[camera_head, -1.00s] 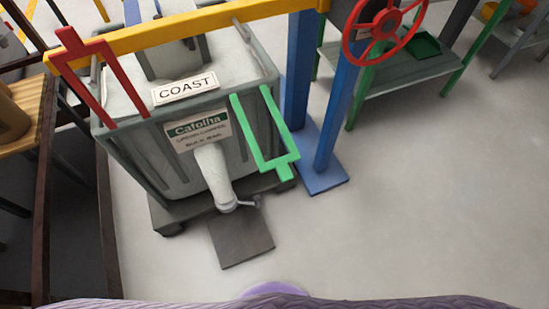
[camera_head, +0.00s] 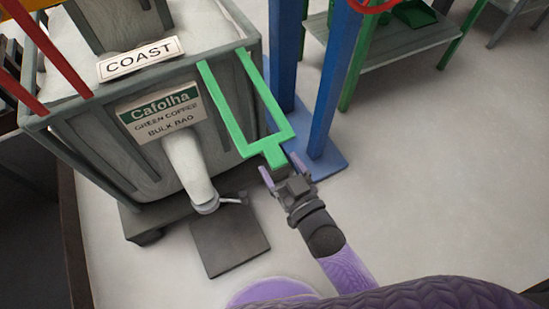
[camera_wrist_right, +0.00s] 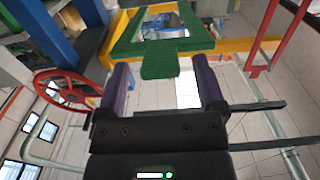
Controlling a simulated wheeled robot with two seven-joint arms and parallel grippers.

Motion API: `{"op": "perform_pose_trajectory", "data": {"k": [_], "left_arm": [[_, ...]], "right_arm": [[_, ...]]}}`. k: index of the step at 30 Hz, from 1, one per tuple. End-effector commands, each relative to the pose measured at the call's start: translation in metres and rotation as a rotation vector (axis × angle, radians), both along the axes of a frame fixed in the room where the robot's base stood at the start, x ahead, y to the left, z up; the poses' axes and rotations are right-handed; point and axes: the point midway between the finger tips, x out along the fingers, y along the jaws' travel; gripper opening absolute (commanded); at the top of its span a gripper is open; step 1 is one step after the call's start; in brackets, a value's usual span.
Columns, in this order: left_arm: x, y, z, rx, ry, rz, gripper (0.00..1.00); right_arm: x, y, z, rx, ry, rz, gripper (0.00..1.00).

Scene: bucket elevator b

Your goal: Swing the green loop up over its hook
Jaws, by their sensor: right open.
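The green loop (camera_head: 238,125) hangs down along the front right of the grey bin, its short tab at the bottom. In the right wrist view the loop (camera_wrist_right: 160,47) lies ahead, with its tab between and just beyond the two purple fingers. My right gripper (camera_head: 281,168) is open, just below the tab, with nothing held; it also shows in the right wrist view (camera_wrist_right: 162,85). I cannot tell whether a finger touches the tab. The loop's hook cannot be made out. My left gripper is not in view.
The bin has a COAST sign (camera_head: 140,60) and a white spout (camera_head: 188,170). A red loop (camera_head: 45,50) stands up at the left. Blue posts (camera_head: 328,85) rise behind the green loop. A red handwheel (camera_wrist_right: 62,90) shows in the right wrist view. Floor at the right is clear.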

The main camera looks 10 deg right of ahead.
Motion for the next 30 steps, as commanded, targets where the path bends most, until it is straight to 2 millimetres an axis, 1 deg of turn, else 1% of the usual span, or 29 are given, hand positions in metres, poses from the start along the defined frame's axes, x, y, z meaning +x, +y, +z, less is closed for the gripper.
{"op": "perform_pose_trajectory", "data": {"k": [1,3,6,13,14,15,17,18,20,21,23,24,26,27,30], "left_arm": [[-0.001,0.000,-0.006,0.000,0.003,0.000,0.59],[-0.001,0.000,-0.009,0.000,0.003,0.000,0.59],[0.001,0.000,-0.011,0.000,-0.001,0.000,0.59],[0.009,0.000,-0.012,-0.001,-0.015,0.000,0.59],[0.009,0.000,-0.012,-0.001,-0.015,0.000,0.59],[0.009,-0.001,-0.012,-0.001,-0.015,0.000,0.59],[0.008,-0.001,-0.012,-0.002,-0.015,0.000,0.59],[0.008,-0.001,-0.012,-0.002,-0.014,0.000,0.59],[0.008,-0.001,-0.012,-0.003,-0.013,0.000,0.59],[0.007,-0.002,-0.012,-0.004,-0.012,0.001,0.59],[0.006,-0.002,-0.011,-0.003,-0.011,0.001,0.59],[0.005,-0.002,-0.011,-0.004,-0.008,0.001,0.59],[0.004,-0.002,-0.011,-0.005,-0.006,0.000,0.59],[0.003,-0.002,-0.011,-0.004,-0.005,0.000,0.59],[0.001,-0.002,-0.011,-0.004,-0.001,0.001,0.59]], "right_arm": [[0.009,0.003,-0.003,0.000,-0.001,0.000,0.88],[0.019,0.006,-0.003,0.001,0.001,0.000,0.88],[0.026,0.009,-0.002,-0.001,0.003,0.000,0.88],[0.028,0.009,-0.001,-0.001,0.004,0.000,0.88],[0.028,0.009,-0.001,-0.001,0.004,0.000,0.86],[0.028,0.009,-0.001,-0.001,0.004,0.000,0.78],[0.028,0.009,-0.001,-0.001,0.004,0.000,0.65],[0.028,0.009,-0.001,-0.001,0.004,0.000,0.56],[0.027,0.009,-0.001,-0.001,0.004,0.000,0.44],[0.027,0.009,-0.001,-0.001,0.004,0.000,0.35],[0.027,0.009,-0.001,-0.001,0.004,0.000,0.23],[0.027,0.009,-0.001,-0.002,0.005,0.000,0.14],[0.027,0.009,-0.001,-0.002,0.005,0.000,0.01],[0.027,0.009,-0.001,-0.002,0.005,0.000,0.00],[0.027,0.009,-0.001,-0.002,0.005,0.000,0.00]]}}
